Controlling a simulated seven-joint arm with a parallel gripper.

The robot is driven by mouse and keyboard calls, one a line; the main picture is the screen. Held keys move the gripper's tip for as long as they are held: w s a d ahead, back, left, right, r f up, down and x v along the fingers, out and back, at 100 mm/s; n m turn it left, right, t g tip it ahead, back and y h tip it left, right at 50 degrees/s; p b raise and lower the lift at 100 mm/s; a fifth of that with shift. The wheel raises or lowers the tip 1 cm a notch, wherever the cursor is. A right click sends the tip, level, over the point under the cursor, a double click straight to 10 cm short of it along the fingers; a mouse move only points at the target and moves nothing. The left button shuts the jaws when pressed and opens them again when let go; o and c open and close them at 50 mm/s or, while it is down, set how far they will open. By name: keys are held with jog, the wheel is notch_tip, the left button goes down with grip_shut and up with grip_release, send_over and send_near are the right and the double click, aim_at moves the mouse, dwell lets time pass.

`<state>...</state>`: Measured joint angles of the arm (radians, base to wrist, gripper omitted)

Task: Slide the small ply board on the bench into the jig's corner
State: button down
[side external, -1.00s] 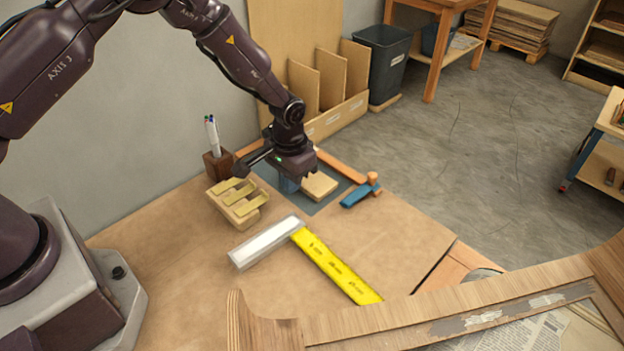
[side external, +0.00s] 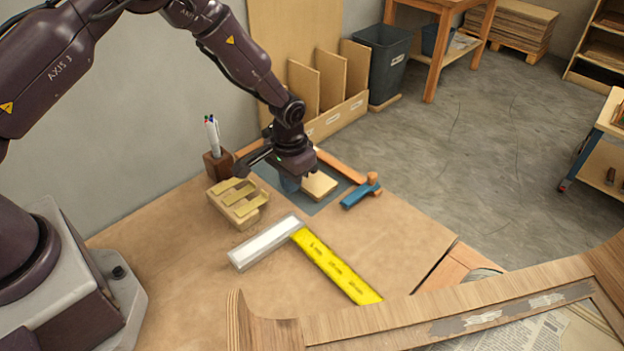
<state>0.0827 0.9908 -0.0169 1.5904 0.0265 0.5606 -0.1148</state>
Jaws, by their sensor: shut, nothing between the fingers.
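The small ply board (side external: 319,187) is a pale square block. It lies flat on a dark grey-blue mat (side external: 325,207) toward the back of the bench. The jig is an L shape on the open bench, with a silver-white bar (side external: 265,242) and a yellow marked bar (side external: 335,265). The inside of its corner is on the near side, and the board lies beyond it, apart from it. My gripper (side external: 311,177) is shut and empty, pointing down at the board's back left edge. Whether its fingertips touch the board is not clear.
A slotted wooden block (side external: 238,205) and a pen holder (side external: 218,165) stand left of the mat. A blue-and-orange clamp-like tool (side external: 358,195) lies to the right. A curved wooden piece (side external: 440,315) crosses the front. The bench between board and jig is clear.

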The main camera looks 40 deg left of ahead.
aim_at(306, 182)
jog(key=shift+f, duration=0.2)
dwell(0.5)
jog(key=shift+f, duration=1)
jog(key=shift+r, duration=0.25)
dwell(0.3)
jog(key=shift+w, duration=1.95)
jog(key=shift+s, duration=0.65)
jog(key=shift+r, duration=3.5)
